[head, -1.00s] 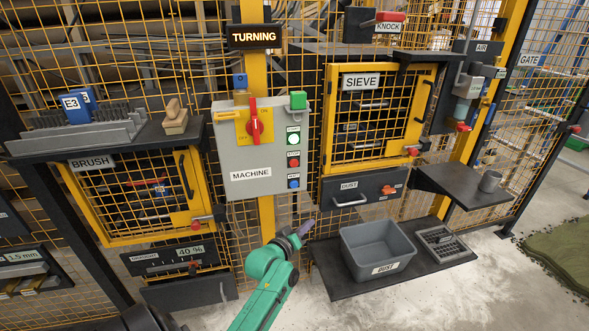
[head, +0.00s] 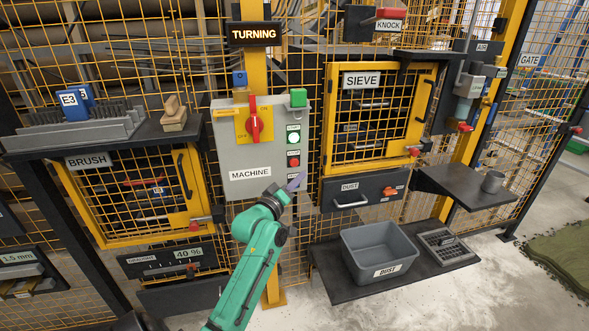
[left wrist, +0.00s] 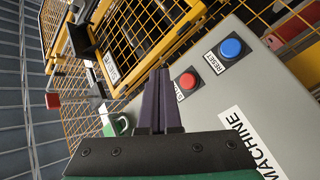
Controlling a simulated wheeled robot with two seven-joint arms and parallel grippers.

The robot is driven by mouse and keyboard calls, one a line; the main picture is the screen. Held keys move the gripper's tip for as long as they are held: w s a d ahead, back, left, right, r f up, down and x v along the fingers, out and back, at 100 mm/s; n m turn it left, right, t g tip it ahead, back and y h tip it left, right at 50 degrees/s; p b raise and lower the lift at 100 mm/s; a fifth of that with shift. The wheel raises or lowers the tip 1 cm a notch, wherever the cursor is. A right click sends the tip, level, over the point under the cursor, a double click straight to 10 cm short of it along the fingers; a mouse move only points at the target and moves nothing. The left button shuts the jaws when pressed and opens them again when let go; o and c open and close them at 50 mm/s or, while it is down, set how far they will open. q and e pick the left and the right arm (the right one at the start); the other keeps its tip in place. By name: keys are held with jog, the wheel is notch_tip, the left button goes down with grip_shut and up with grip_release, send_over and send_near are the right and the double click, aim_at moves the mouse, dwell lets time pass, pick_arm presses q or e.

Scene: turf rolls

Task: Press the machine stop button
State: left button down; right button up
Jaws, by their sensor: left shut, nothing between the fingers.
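The red stop button (head: 293,162) is on the right side of the grey machine box (head: 232,155), below the lit start button (head: 293,138). In the left wrist view the red button (left wrist: 187,81) is just right of the fingertips, and the blue reset button (left wrist: 230,48) is further up and right. My left gripper (head: 298,180) is shut and empty, just below the stop button in the head view, covering the reset button there. Its two dark purple fingers (left wrist: 159,75) lie together in the wrist view. I cannot tell any contact with the button. My right gripper is not seen.
The box also carries a red rotary switch (head: 254,125) on a yellow plate and a green block (head: 298,97). A sign (head: 254,34) reads TURNING. The SIEVE door (head: 378,115) and a dust drawer (head: 345,191) are to the right; a grey bin (head: 355,252) stands below.

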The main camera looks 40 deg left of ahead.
aim_at(294, 163)
pick_arm(q)
jog(key=shift+w+a+b, duration=0.5)
jog(key=shift+w+a, duration=0.25)
jog(key=shift+a, duration=0.3)
jog(key=shift+w+a+b, duration=0.5)
jog(key=shift+w+a, duration=0.2)
jog(key=shift+a, duration=0.35)
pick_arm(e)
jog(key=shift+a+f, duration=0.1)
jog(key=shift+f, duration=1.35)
pick_arm(q)
jog(key=shift+w+a, duration=0.25)
jog(key=shift+a, duration=0.1)
jog(key=shift+w+a+b, duration=0.25)
jog(key=shift+a+b, duration=0.05)
jog(key=shift+b, duration=0.05)
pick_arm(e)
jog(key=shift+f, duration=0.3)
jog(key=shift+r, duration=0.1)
pick_arm(q)
jog(key=shift+s+d+p, duration=0.55)
jog(key=shift+d+p, duration=0.1)
jog(key=shift+p, duration=0.15)
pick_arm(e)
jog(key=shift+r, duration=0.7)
